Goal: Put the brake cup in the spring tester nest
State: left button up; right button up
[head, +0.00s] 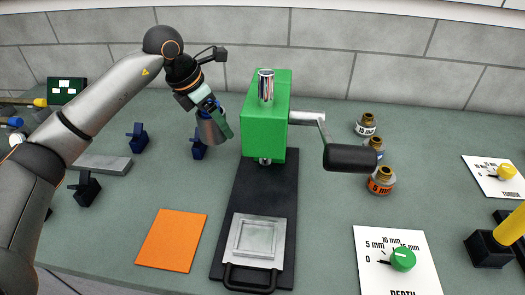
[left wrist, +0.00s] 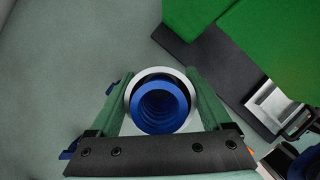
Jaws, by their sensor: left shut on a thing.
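My left gripper (head: 213,104) is shut on a silver cup, the brake cup (head: 211,128), and holds it left of the green press. In the left wrist view the cup's pale rim (left wrist: 133,94) sits between the two green fingers (left wrist: 163,105), with a ribbed blue inside showing. The spring tester seems to be the green press (head: 266,125) on a black base (head: 262,190). A square metal tray with a raised frame, seemingly the nest (head: 235,262), lies at the base's front and looks empty. My right gripper is not in view.
A press lever with a black grip (head: 350,158) juts right. Blue stands (head: 137,136) and a grey block (head: 101,165) are at left. An orange mat (head: 171,240) lies left of the base. Bottles (head: 381,180) and dial cards (head: 375,240) are at right.

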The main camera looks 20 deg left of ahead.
pick_arm(q)
notch_tip(320, 180, down, 9)
jog(key=shift+r, duration=0.1)
dwell(0.3)
jog(key=shift+f, duration=0.25)
jog(key=o, duration=1.2)
jog(key=shift+s, duration=0.1)
